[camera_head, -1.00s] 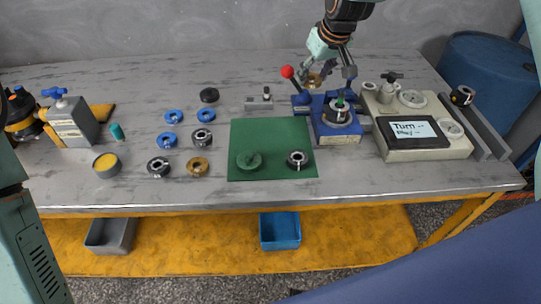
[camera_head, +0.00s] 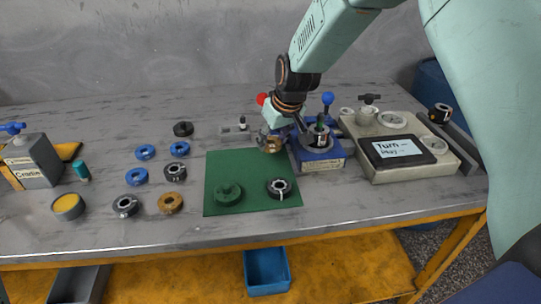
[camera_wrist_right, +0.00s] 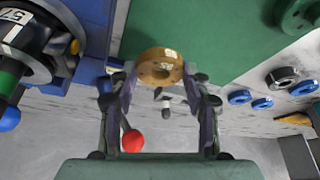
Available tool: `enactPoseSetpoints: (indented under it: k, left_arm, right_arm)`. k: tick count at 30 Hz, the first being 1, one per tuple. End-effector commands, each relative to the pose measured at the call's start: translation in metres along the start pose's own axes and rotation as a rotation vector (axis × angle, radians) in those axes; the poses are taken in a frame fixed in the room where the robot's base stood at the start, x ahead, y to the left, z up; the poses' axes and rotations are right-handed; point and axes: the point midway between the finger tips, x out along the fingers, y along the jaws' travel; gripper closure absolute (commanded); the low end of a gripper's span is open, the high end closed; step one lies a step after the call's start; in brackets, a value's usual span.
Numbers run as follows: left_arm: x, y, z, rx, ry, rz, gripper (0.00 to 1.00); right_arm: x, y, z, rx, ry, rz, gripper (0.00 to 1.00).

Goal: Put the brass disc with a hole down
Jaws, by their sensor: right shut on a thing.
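My right gripper (camera_head: 268,140) is shut on a brass disc with a hole (camera_head: 271,145). In the head view it is by the back right corner of the green mat (camera_head: 240,170), left of the blue fixture (camera_head: 322,164). In the right wrist view the disc (camera_wrist_right: 158,54) sits between the fingertips of the gripper (camera_wrist_right: 160,76), its hole showing, overlapping the mat's edge. I cannot tell whether it touches anything below. A second brass ring (camera_head: 171,203) lies on the bench left of the mat. My left gripper is out of view.
A green flanged part (camera_head: 228,194) and a dark steel ring (camera_head: 279,188) sit on the mat; its middle is clear. Blue rings (camera_head: 137,177) and steel rings lie to the left. A red-knobbed lever (camera_head: 262,99) stands close behind my gripper. A screen unit (camera_head: 402,149) stands right.

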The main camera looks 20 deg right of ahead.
Motion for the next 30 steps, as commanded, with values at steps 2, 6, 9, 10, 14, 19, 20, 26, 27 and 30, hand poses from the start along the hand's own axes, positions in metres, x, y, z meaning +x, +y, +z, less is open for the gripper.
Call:
enactPoseSetpoints:
  k: [2,6,9,10,14,19,20,26,27,30]
  left_arm:
    - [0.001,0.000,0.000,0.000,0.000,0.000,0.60]
    - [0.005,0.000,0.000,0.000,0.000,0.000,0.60]
    - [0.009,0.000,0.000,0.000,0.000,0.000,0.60]
    - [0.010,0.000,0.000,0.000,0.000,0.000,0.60]
    - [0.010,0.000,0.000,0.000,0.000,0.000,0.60]
    - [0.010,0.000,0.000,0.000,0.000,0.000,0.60]
    - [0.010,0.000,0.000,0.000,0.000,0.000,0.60]
    - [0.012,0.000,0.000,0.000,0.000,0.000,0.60]
    - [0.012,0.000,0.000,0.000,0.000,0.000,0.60]
    - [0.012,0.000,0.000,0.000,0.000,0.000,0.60]
  right_arm:
    - [0.004,0.000,0.001,0.000,0.003,0.000,0.93]
    - [0.017,0.000,0.007,0.001,0.001,0.000,0.93]
    - [0.031,0.000,0.012,0.001,0.000,0.000,0.93]
    - [0.034,0.000,0.014,0.000,0.001,0.000,0.93]
    - [0.037,0.000,0.014,0.000,0.005,0.001,0.93]
    - [0.036,0.000,0.014,0.000,0.004,0.001,0.93]
    - [0.037,0.000,0.014,0.000,0.004,0.001,0.93]
    - [0.041,0.000,0.017,0.000,0.002,0.000,0.49]
    - [0.041,0.000,0.017,0.000,0.002,0.000,0.46]
    - [0.041,0.000,0.017,0.000,0.002,0.000,0.37]
